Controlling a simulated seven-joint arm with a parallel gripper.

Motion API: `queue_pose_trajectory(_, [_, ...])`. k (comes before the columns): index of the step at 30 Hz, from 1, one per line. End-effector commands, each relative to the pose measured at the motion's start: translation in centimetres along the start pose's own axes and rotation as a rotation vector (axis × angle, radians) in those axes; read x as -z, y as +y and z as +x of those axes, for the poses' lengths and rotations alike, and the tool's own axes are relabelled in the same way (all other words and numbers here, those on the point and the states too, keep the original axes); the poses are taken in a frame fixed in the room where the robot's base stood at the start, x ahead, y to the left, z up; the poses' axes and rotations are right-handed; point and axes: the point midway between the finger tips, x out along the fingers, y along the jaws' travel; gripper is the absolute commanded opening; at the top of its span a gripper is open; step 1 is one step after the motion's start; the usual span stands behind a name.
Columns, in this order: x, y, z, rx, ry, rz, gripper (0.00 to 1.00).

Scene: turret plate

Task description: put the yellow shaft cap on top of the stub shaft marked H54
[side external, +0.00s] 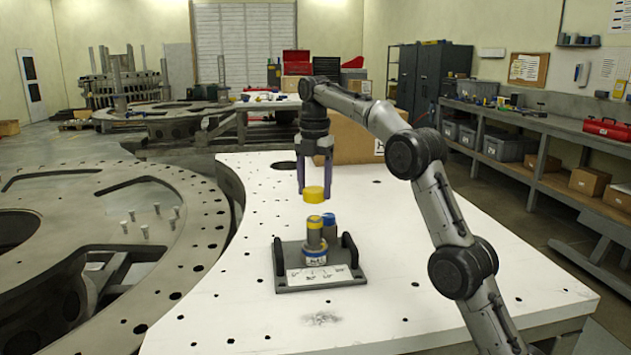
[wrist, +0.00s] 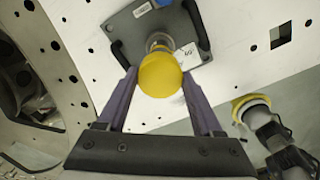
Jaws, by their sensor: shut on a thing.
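The yellow shaft cap (side external: 313,194) is a short round cap held between the fingertips of my gripper (side external: 315,186). The gripper points down, and the cap hangs apart above the shafts. In the wrist view the cap (wrist: 160,75) hides part of a shaft (wrist: 158,41) behind it. In the side view a front stub shaft (side external: 315,238) has a yellow band near its top and a pale collar with dark marking, too small to read. A blue-topped shaft (side external: 329,230) stands just behind it, to the right. I cannot tell which is H54.
The shafts stand on a grey base (side external: 326,284) with two dark upright handles and a white label strip. It rests on a white plate (side external: 430,240) with scattered holes. A cardboard box (side external: 352,142) stands behind; the plate is otherwise mostly clear.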

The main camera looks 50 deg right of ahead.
Motion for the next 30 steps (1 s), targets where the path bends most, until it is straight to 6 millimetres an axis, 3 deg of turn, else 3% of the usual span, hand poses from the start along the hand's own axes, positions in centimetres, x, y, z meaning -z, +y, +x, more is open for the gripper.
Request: queue_pose_trajectory(30, [0.0,-0.1,4.6,0.0,0.0,0.0,0.07])
